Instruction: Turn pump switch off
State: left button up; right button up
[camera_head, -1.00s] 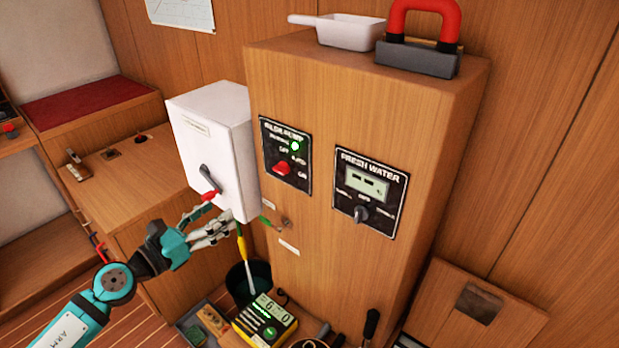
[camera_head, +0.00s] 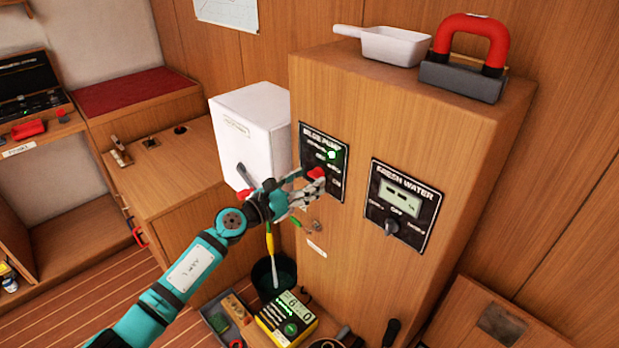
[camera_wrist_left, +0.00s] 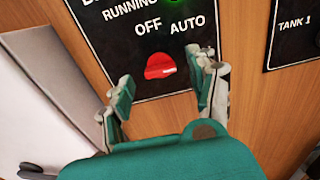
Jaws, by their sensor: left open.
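The bilge pump panel (camera_head: 323,153) is a black plate on the front of the wooden cabinet, with a lit green lamp (camera_head: 332,155). Its red switch knob (camera_wrist_left: 160,66) sits below the words OFF and AUTO in the left wrist view; I cannot tell for sure which position it points to. In the head view the knob (camera_head: 316,173) shows just beyond my fingertips. My left gripper (camera_head: 308,188) is open in front of the lower panel. In the wrist view its fingers (camera_wrist_left: 158,88) stand on either side of the knob, apart from it. My right gripper is not in view.
A white box (camera_head: 250,125) with a red-tipped lever stands close left of my gripper. The fresh water panel (camera_head: 403,207) is to the right. Below are a dark bucket (camera_head: 262,283) and a yellow device (camera_head: 287,320). A white scoop (camera_head: 397,47) and a red-handled block (camera_head: 465,80) lie on top.

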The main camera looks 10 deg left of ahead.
pick_arm(q)
jog(key=shift+w+d, duration=0.4)
jog(key=shift+w, duration=0.15)
jog(key=c, duration=1.2)
jog(key=shift+o, duration=0.2)
